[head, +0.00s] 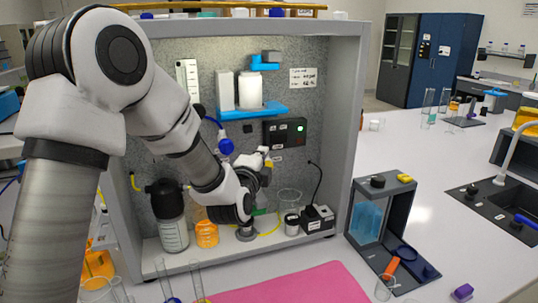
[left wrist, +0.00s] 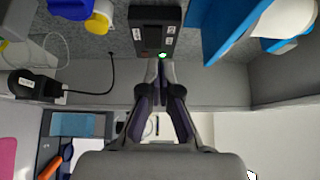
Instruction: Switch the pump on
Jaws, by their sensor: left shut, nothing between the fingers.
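A black control box (head: 284,131) with a lit green light is fixed to the back panel of the grey rig. It also shows in the left wrist view (left wrist: 146,38), with small white labels that I cannot read. My left gripper (head: 265,160) is in front of the panel, just below the box. Its fingers are shut and empty. In the left wrist view its fingertips (left wrist: 161,62) meet at the green light on the box's edge; I cannot tell whether they touch it. I cannot tell which part is the pump. My right gripper is not in view.
A blue shelf (head: 252,111) with white vessels is above the box. A black-capped bottle (head: 171,229), an orange-filled beaker (head: 206,235) and a black plug unit (head: 317,218) with a cable stand on the rig floor. A pink mat (head: 300,285) lies in front.

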